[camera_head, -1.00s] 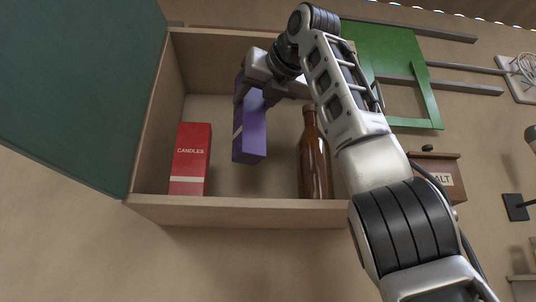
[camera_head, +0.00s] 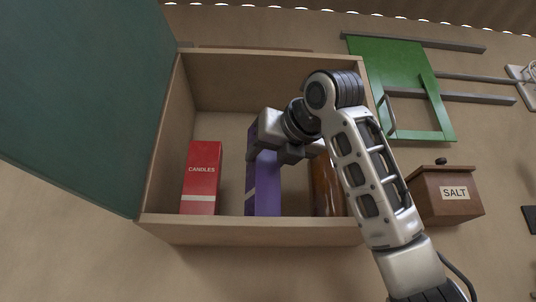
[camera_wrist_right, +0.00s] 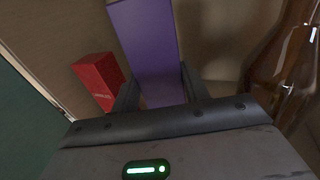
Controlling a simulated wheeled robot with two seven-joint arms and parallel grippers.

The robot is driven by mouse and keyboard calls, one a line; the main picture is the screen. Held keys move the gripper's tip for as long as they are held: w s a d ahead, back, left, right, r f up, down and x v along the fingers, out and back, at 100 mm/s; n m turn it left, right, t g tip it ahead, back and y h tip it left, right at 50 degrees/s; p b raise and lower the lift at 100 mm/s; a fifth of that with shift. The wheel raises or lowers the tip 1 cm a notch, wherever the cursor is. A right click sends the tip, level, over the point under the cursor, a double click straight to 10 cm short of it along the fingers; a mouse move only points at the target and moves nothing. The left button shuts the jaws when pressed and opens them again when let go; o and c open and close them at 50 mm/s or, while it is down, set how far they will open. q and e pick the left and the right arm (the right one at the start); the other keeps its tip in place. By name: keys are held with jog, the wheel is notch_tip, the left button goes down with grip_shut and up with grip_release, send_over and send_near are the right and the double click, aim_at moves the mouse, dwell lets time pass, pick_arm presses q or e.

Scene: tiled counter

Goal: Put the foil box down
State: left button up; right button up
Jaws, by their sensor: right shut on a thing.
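The foil box, which I take to be the tall purple box (camera_head: 264,190), is upright inside the open wooden cabinet, between the red candles box and the brown bottle. My right gripper (camera_head: 272,152) is shut on its upper part. In the right wrist view the purple box (camera_wrist_right: 150,45) runs up between the two fingers (camera_wrist_right: 160,92). Its lower end is level with the base of the candles box in the head view. I cannot tell whether it touches the cabinet floor. My left gripper is not in view.
The red candles box (camera_head: 201,178) stands to the left with a gap. The brown bottle (camera_head: 325,185) stands close on the right, partly behind my arm. The cabinet (camera_head: 250,232) has a green door (camera_head: 90,100) open at left. A salt box (camera_head: 446,196) sits outside, right.

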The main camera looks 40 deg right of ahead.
jog(key=shift+a, duration=0.1)
jog(key=shift+f, duration=0.15)
jog(key=o, duration=1.2)
jog(key=shift+r, duration=0.25)
jog(key=shift+s, duration=0.35)
pick_arm(q)
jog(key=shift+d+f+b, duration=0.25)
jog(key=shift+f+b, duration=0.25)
jog(key=shift+b, duration=0.65)
pick_arm(e)
jog(key=v, duration=1.1)
jog(key=shift+s+a, duration=0.1)
jog(key=shift+s, duration=0.1)
